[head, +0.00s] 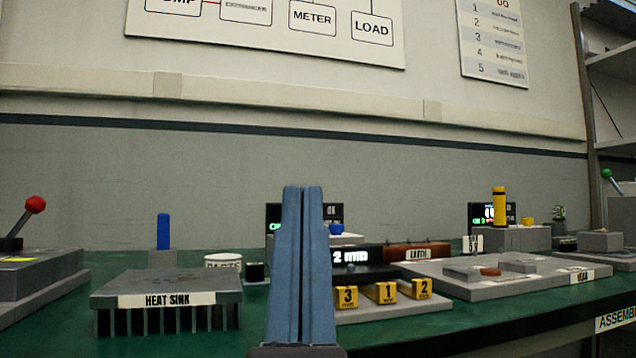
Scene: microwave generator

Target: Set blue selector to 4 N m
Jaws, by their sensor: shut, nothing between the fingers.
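My gripper (302,192) stands upright in the middle foreground, its two long blue fingers shut together and empty. A small blue knob (336,229) shows just right of the fingers, farther back, in front of a dark display (334,212); the fingers hide part of this unit. A tall blue peg-like part (163,231) stands on a grey block at the left. I cannot tell which blue part is the selector. No 4 N m marking is readable. A black readout (351,256) appears to say "2 mm". My gripper appears apart from both blue parts.
A finned heat sink (167,289) stands left of my gripper. Yellow blocks numbered 3, 1 and 2 (386,292) sit close on its right. A grey plate (500,272), a yellow post (499,207) and a red-knobbed lever (34,205) stand on the green bench.

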